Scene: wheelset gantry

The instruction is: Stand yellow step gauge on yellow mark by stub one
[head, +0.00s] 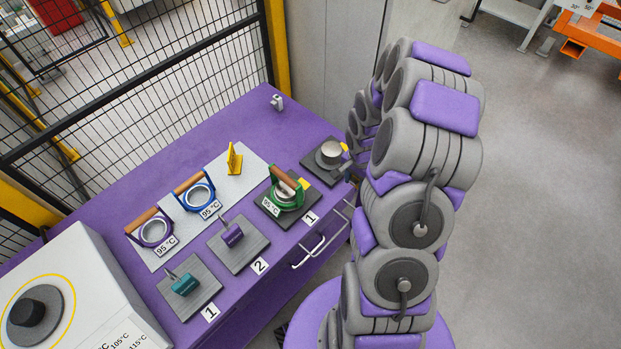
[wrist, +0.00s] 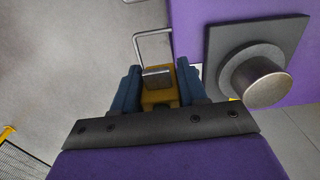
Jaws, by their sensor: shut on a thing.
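In the wrist view my gripper (wrist: 159,85) is shut on a yellow piece with a grey block at its end, seemingly the yellow step gauge (wrist: 160,98). It is beside a bare metal stub (wrist: 262,80) on a dark square plate. In the head view that stub (head: 330,149) is at the table's right end, and my arm hides most of the gripper. Another yellow mark (head: 344,147) is behind the bare stub.
A white board (head: 180,240) bears purple (head: 153,231) and blue (head: 197,191) rings and an upright yellow piece (head: 234,159). A white heater (head: 85,290) is at left. Drawer handles (head: 308,252) jut from the front.

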